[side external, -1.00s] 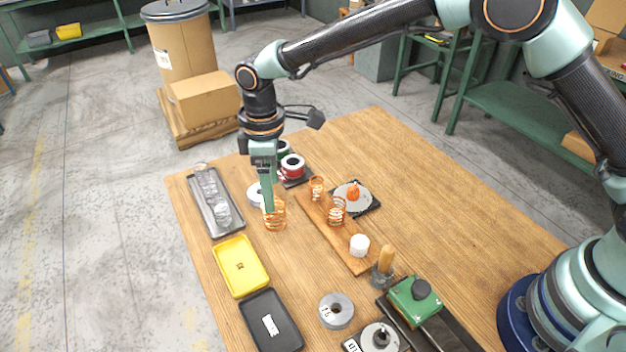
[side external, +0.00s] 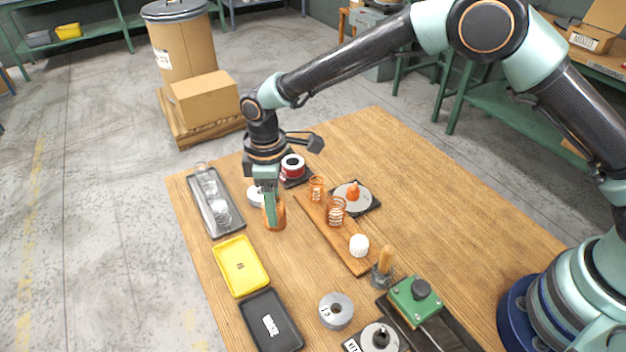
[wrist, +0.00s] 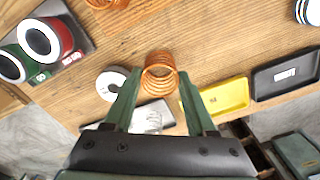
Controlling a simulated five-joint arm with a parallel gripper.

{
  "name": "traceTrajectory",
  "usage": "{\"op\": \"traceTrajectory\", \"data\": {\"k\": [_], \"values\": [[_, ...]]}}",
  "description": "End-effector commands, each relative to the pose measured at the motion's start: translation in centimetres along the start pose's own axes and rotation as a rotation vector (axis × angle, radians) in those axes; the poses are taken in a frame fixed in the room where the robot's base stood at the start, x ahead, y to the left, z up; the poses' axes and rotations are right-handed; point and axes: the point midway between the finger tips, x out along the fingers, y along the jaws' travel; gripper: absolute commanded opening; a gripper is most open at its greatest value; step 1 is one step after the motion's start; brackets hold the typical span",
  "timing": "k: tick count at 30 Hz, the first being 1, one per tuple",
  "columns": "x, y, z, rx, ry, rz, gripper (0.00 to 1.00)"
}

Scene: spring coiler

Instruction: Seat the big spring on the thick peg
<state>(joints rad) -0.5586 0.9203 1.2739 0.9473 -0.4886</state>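The big spring (side external: 281,215), a wide copper-orange coil, stands upright on the table left of the wooden board (side external: 352,262). My gripper (side external: 270,222) is lowered at it, with a green finger in front of part of the coil. In the wrist view the spring (wrist: 160,74) lies between the two fingertips of my gripper (wrist: 157,80), with a small gap seeming to show on each side. A white, thick, short peg (side external: 358,245) stands bare near the board's front end. Two narrower copper springs (side external: 336,211) (side external: 316,188) stand farther back on the board.
A yellow tray (side external: 240,265), a black tray (side external: 271,322) and a grey tray (side external: 214,203) line the left edge. Red (side external: 292,166) and green spools (wrist: 9,68) sit behind.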

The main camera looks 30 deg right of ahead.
Motion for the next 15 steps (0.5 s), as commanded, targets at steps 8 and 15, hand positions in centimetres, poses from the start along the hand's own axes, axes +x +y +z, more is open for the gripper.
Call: {"op": "traceTrajectory", "data": {"k": [8, 15], "values": [[-0.05, 0.01, -0.01, 0.0, 0.0, 0.0, 0.25], [-0.61, 0.01, -0.02, 0.0, 0.001, 0.0, 0.25]]}}
